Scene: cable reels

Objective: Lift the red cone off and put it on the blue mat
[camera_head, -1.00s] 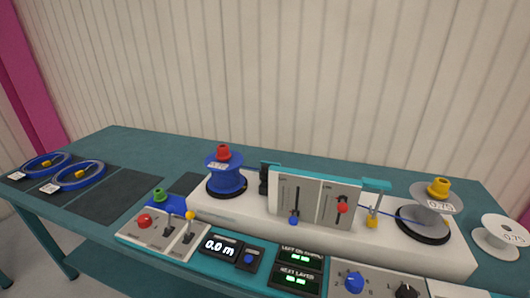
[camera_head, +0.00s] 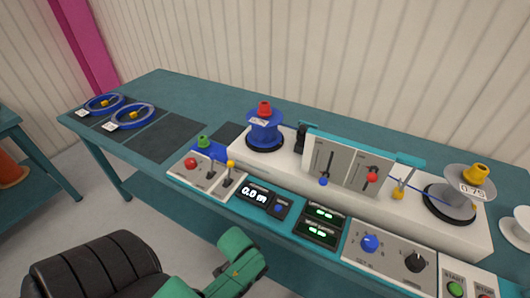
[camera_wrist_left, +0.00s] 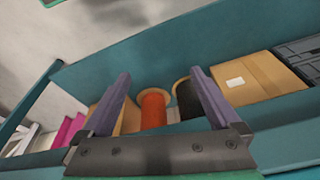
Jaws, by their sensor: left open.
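The red cone (camera_head: 264,108) sits on top of the blue reel (camera_head: 264,130), which stands on a black disc at the left end of the white machine. A small blue mat (camera_head: 216,152) shows behind the lever panel, with a green cone (camera_head: 204,142) at its left part; the panel hides some of the mat. In the left wrist view my left gripper (camera_wrist_left: 160,75) is open and empty, far from the red cone, facing items on a lower shelf. My right gripper is not in view.
A yellow cone (camera_head: 477,173) tops the grey reel at right. Dark mats (camera_head: 165,137) and blue cable coils (camera_head: 132,115) lie at left. Levers and a display (camera_head: 254,196) line the front edge. The wrist view shows an orange reel (camera_wrist_left: 153,112) and a cardboard box (camera_wrist_left: 252,80).

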